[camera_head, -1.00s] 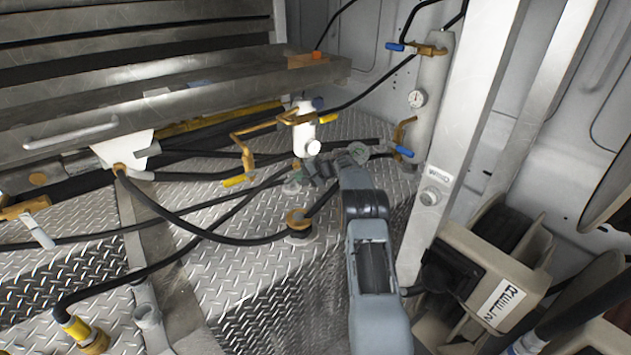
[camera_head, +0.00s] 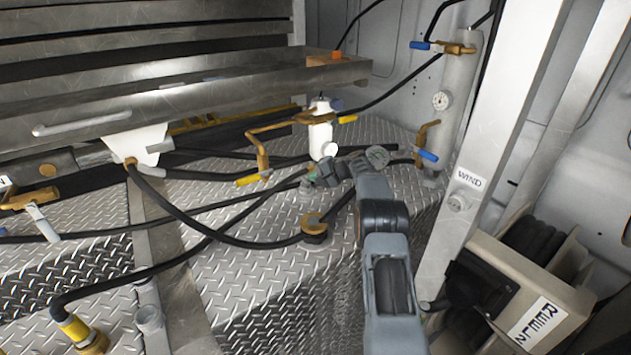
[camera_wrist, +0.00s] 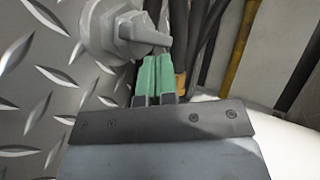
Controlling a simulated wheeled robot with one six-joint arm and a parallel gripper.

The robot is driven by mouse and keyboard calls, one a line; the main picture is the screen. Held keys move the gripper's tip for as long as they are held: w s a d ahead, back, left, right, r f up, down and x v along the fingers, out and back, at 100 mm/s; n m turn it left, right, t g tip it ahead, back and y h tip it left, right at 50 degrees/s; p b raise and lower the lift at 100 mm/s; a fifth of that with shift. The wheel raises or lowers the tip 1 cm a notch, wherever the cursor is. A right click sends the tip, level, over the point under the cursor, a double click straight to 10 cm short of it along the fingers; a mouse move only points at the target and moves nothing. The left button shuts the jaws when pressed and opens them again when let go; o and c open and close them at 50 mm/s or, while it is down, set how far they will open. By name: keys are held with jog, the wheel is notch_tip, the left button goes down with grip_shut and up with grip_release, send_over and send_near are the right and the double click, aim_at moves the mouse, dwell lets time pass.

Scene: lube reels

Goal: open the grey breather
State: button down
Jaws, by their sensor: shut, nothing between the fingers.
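The grey breather (camera_wrist: 115,28) is a round grey cap with a lever-like tab on the diamond-plate deck, at the top of the wrist view. In the head view the breather (camera_head: 306,190) is small and partly hidden beside my gripper. My gripper (camera_wrist: 156,62) has green fingers, shut together with nothing between them. The fingertips are just below and beside the breather's tab in the wrist view; I cannot tell whether they touch it. In the head view my gripper (camera_head: 316,177) reaches in over the deck from the right.
A white filter body (camera_head: 321,138) with brass pipework stands behind my gripper. Black hoses (camera_head: 215,228) cross the deck, and a brass fitting (camera_head: 314,222) sits in front. A grey post (camera_head: 490,140) and a reel box (camera_head: 515,290) stand at the right.

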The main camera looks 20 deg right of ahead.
jog(key=shift+s+a+f+b, duration=0.25)
jog(key=shift+s+a+b, duration=0.1)
jog(key=shift+a+b, duration=0.2)
jog(key=shift+s+r, duration=0.1)
jog(key=shift+s, duration=0.1)
jog(key=shift+s+d+b, duration=0.35)
jog(key=shift+d+b, duration=0.1)
jog(key=s+d, duration=0.1)
jog(key=s+d+b, duration=0.1)
jog(key=shift+d, duration=0.35)
jog(key=v, duration=1)
jog(key=shift+d+r, duration=0.15)
jog(key=shift+d, duration=0.1)
jog(key=shift+w, duration=0.1)
